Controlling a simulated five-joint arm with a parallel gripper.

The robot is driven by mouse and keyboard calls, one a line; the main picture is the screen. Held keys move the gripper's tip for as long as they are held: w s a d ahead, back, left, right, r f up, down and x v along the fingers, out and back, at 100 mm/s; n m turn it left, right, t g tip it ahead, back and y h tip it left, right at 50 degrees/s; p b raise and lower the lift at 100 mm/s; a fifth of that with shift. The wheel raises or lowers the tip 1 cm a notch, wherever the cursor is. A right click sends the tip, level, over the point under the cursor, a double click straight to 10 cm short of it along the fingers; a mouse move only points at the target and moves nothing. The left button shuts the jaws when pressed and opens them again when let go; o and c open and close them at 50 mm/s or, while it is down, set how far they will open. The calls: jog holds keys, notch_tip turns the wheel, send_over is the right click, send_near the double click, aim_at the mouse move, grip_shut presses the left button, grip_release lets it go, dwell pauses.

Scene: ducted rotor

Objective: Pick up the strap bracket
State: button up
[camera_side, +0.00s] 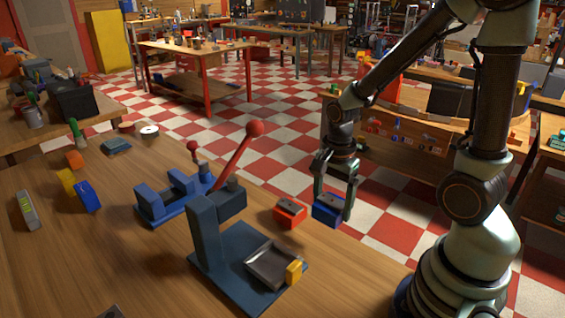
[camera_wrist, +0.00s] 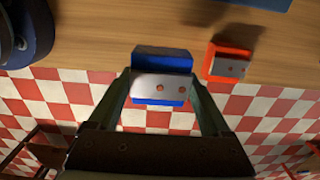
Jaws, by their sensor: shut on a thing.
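A blue block (camera_side: 328,211) with a dark top sits between the fingers of my gripper (camera_side: 333,203) near the table's edge. In the wrist view the blue block (camera_wrist: 162,58) carries a pale metal plate (camera_wrist: 160,87) with two copper-coloured dots. My gripper (camera_wrist: 162,84) is shut on it, one finger on each side. A similar red block (camera_side: 290,212) stands just left of it, apart from the gripper; it also shows in the wrist view (camera_wrist: 230,60). I cannot tell for sure which piece is the strap bracket, or whether the blue block is clear of the table.
A dark blue press-like fixture (camera_side: 207,235) with a grey tray (camera_side: 272,265) and a yellow block (camera_side: 294,272) stands left of my gripper. The wooden table (camera_side: 120,260) has free room at the front left.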

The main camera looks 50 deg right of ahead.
notch_tip(320, 180, up, 11)
jog(key=w+a+f+n, duration=0.2)
jog(key=w+a+n, duration=0.3)
jog(key=n, duration=1.3)
notch_tip(320, 180, up, 3)
jog(key=m, duration=1.8)
send_over(332, 200)
jog(key=shift+r, duration=0.1)
notch_tip(332, 200, down, 20)
jog(key=shift+r, duration=0.15)
